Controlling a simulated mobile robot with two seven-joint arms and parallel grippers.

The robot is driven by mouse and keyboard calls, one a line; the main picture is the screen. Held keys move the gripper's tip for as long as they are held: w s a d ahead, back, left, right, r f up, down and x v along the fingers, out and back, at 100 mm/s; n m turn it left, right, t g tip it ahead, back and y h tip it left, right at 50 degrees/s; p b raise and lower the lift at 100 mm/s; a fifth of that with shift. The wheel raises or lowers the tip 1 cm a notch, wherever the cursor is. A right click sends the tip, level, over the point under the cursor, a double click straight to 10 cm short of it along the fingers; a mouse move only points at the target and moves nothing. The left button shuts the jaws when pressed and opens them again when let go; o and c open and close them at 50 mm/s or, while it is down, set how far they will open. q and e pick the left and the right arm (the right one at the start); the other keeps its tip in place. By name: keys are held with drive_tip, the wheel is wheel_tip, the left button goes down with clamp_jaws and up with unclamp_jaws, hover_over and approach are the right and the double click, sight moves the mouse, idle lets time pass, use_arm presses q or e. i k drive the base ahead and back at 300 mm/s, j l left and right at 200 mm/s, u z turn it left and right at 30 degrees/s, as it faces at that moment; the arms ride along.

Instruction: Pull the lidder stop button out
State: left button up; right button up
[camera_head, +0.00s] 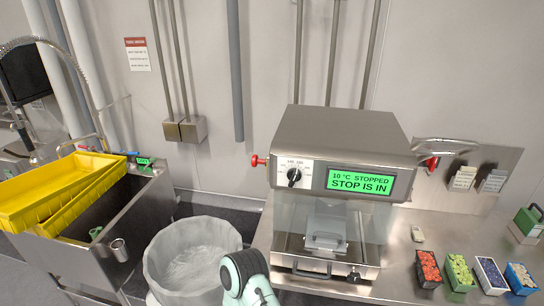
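The lidder (340,135) is a steel machine on the counter. Its green display (361,182) reads "10 °C STOPPED" and "STOP IS IN". A red button (258,161) sticks out sideways from the left side of its housing. Another red part (432,163) shows at its right side, partly covered by a steel piece; I cannot tell which of the two is the stop button. One of my arm links shows at the bottom centre, below and left of the lidder. No gripper fingers are visible, and nothing touches either red part.
A black dial (294,177) sits left of the display. A bin with a clear liner (190,262) stands left of the lidder. A yellow crate (60,190) rests over the sink (135,225) at left. Several fruit punnets (460,272) stand on the counter (400,240) at right.

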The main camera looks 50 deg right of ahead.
sight(255, 161)
drive_tip(key=i+j+z, duration=0.1)
drive_tip(key=z, duration=0.4)
drive_tip(key=i+j+z, duration=0.2)
drive_tip(key=z, duration=0.3)
drive_tip(key=i+j+z, duration=0.25)
drive_tip(key=z, duration=0.2)
drive_tip(key=i+j+z, duration=0.15)
drive_tip(key=z, duration=0.25)
drive_tip(key=i+j+z, duration=0.15)
drive_tip(key=j+z, duration=0.25)
drive_tip(key=i+j+z, duration=0.1)
drive_tip(key=z, duration=0.25)
